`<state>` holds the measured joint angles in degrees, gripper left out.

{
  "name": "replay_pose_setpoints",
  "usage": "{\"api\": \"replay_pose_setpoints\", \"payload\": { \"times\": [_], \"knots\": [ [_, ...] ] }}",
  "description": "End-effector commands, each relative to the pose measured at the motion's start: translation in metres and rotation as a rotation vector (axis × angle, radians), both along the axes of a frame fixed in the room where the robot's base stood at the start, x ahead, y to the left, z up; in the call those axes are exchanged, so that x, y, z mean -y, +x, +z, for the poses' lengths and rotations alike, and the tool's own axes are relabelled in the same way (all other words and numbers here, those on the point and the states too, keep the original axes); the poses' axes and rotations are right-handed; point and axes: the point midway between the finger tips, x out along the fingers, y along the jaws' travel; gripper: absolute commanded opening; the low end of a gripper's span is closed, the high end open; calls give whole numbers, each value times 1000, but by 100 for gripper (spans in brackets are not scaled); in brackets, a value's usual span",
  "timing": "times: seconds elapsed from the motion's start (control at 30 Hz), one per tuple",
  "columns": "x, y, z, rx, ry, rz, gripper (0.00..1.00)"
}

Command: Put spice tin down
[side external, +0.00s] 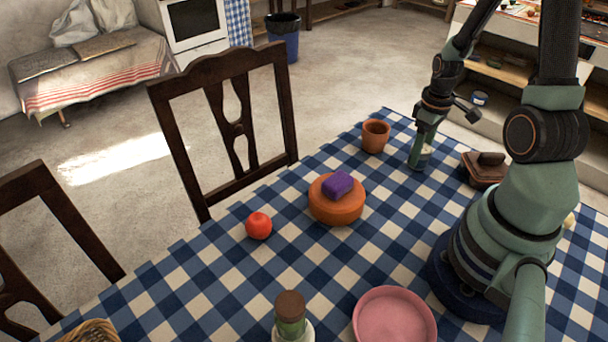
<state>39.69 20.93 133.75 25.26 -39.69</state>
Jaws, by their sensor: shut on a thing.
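My gripper (420,158) points down low over the far right part of the checked tablecloth, to the right of the terracotta cup. It is shut on a small pale thing (427,152), which I take to be the spice tin. Only a sliver of the tin shows beside the green finger; the rest is hidden. I cannot tell whether its base touches the cloth.
Close by stand the terracotta cup (375,136) and a brown lidded thing (485,168). A tomato (258,226), pink bowl (394,318) and corked bottle (290,318) stand nearer. Clear cloth lies between.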

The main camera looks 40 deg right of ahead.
Motion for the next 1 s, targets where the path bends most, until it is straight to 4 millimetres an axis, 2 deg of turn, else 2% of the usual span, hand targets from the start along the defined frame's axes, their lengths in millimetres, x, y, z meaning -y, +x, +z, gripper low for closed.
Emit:
{"api": "replay_pose_setpoints", "payload": {
  "times": [0.13, 0.17, 0.2, 0.23, 0.67, 0.87, 1.0],
  "knots": [
    [0, 0, -3, -1, 1, 0, 2],
    [0, 0, -3, -1, 1, 0, 64],
    [0, 0, -3, 0, 0, 0, 79],
    [0, 0, -3, 0, 0, 0, 90],
    [0, 0, 2, 1, -1, 0, 90],
    [1, 1, 26, 4, -3, 0, 90],
    [1, 1, 50, 5, -4, 0, 90]
  ]
}}
